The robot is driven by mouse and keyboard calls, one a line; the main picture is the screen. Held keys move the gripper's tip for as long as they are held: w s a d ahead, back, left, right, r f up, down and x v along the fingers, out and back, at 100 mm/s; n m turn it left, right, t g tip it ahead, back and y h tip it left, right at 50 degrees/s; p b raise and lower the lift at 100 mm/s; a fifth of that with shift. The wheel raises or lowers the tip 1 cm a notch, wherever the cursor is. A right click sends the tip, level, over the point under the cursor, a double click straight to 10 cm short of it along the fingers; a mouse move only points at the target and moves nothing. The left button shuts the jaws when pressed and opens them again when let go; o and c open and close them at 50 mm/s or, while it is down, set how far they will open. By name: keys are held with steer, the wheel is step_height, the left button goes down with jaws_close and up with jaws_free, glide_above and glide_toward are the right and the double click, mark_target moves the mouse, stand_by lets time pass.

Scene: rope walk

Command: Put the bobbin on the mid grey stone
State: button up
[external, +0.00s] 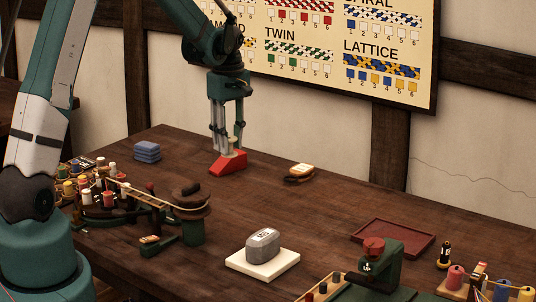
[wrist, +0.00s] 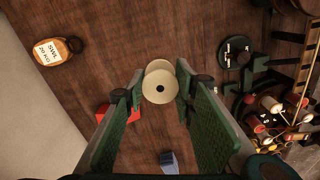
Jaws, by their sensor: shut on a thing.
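My gripper (external: 227,145) is shut on a cream bobbin (external: 235,153) over the far part of the bench. In the wrist view the bobbin (wrist: 159,84) sits between the two green fingers, its round end and centre hole facing the camera. A red block (external: 228,166) lies just below the bobbin in the external view; I cannot tell whether they touch. The grey stone (external: 263,242), with a small label on top, rests on a cream slab (external: 247,267) near the front of the bench. The stone is not in the wrist view.
A wooden block marked SWL 20 KG (wrist: 58,50) lies near the wall. A blue stack (external: 147,151) is at the back left. A rope-making fixture (external: 186,208) with spools stands left, a red tray (external: 393,239) and green device (external: 385,268) right. The middle bench is clear.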

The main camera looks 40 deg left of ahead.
steer(key=s+d+r+m+p, duration=0.1)
steer(key=s+d+m, duration=0.3)
steer(key=d, duration=0.5)
steer(key=s+d+r+m+p, duration=0.1)
steer(key=s+d+r, duration=0.1)
steer(key=s+d, duration=0.45)
steer(key=r+m+p, duration=0.2)
steer(key=m, duration=0.4)
glide_above(263, 238)
steer(key=shift+s+f, duration=0.1)
steer(key=shift+f, duration=0.05)
steer(key=shift+f, duration=0.1)
steer(key=shift+f, duration=2.85)
steer(key=shift+f+b, duration=0.3)
steer(key=shift+f, duration=1.8)
steer(key=shift+f, duration=0.2)
